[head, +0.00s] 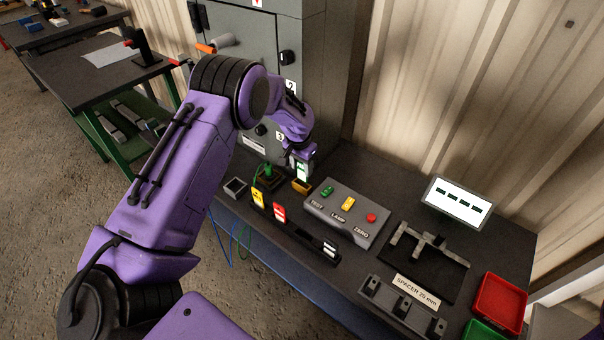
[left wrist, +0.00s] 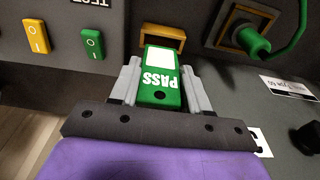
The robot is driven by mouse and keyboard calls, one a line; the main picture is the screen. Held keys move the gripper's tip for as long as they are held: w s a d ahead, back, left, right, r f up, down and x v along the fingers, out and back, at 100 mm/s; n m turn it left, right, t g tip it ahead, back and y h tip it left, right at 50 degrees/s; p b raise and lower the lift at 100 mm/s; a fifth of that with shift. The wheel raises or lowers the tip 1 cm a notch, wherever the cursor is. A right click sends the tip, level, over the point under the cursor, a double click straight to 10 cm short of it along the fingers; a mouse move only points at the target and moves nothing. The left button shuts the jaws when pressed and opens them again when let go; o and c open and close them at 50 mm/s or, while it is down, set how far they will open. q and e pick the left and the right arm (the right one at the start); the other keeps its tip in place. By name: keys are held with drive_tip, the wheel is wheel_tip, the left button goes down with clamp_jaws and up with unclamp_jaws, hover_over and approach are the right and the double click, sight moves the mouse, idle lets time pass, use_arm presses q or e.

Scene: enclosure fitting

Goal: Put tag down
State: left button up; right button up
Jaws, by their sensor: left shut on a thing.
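My left gripper (head: 302,165) is shut on a green tag marked PASS. In the left wrist view the tag (left wrist: 160,92) sits between the two grey fingers (left wrist: 160,88), with a white panel at its far end. A brass-coloured bracket (left wrist: 164,36) is just beyond that end; in the head view the bracket (head: 301,186) is right below the gripper. I cannot tell whether tag and bracket touch. A black rack (head: 307,236) holds a yellow tag (head: 258,197) and a red tag (head: 279,212). My right gripper is out of view.
A grey button box (head: 347,213) with green, yellow and red switches stands right of the bracket. A green plug with a cable (head: 267,171) is left of it. The grey cabinet (head: 255,50) rises behind. A display (head: 458,202) and red bin (head: 498,304) are further right.

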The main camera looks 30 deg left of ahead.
sight(302, 177)
use_arm(q)
wheel_tip(302, 177, down, 4)
drive_tip(key=shift+f+p, duration=0.15)
drive_tip(key=shift+p, duration=0.3)
drive_tip(key=shift+w+a+f, duration=0.1)
drive_tip(key=shift+w+f, duration=0.1)
drive_tip(key=shift+f, duration=0.15)
drive_tip(key=shift+f, duration=0.15)
drive_tip(key=o, duration=1.1)
drive_tip(key=r, duration=0.4)
drive_tip(key=s+r, duration=0.1)
drive_tip(key=r, duration=0.7)
drive_tip(key=shift+s+r, duration=0.2)
drive_tip(key=shift+s, duration=0.05)
